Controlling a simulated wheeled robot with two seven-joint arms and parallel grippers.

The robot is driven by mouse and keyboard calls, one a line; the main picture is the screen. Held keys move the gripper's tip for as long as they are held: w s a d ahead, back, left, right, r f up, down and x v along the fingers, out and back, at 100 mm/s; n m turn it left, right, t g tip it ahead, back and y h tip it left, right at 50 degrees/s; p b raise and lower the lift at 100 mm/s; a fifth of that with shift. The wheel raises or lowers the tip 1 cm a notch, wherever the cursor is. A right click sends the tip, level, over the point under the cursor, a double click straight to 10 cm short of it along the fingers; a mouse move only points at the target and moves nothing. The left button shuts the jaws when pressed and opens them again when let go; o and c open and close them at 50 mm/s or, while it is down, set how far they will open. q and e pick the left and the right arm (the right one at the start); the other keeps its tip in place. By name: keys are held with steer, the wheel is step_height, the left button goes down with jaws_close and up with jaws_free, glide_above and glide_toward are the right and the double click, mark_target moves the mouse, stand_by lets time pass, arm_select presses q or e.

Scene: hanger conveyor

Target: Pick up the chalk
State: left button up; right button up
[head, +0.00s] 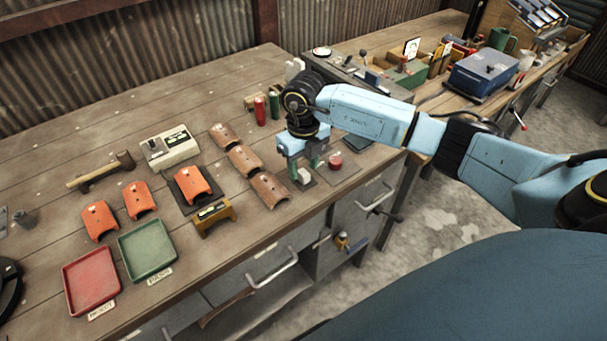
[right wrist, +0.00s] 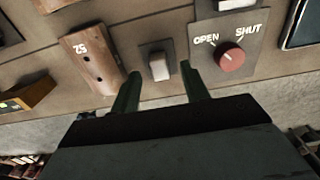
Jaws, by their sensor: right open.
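A small white block (right wrist: 158,66), which looks like the chalk, lies on a small dark pad (right wrist: 143,88) on the bench. In the head view the white block (head: 304,176) shows just below my right gripper (head: 303,165). In the right wrist view my right gripper (right wrist: 161,78) is open, with one finger to each side of the block's near end. The fingers look apart from it, with a gap on both sides. I cannot tell how high the fingertips are above the pad. My left gripper is not in view.
A red knob (right wrist: 230,59) on an OPEN/SHUT plate is right of the block. A brown curved tile (right wrist: 92,58) marked 52 is left of it. Red (head: 90,281) and green (head: 147,249) trays are at the left. The bench's front edge is close.

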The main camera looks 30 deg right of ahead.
steer(key=shift+f, duration=1.3)
jaws_close()
steer(key=shift+r, duration=0.1)
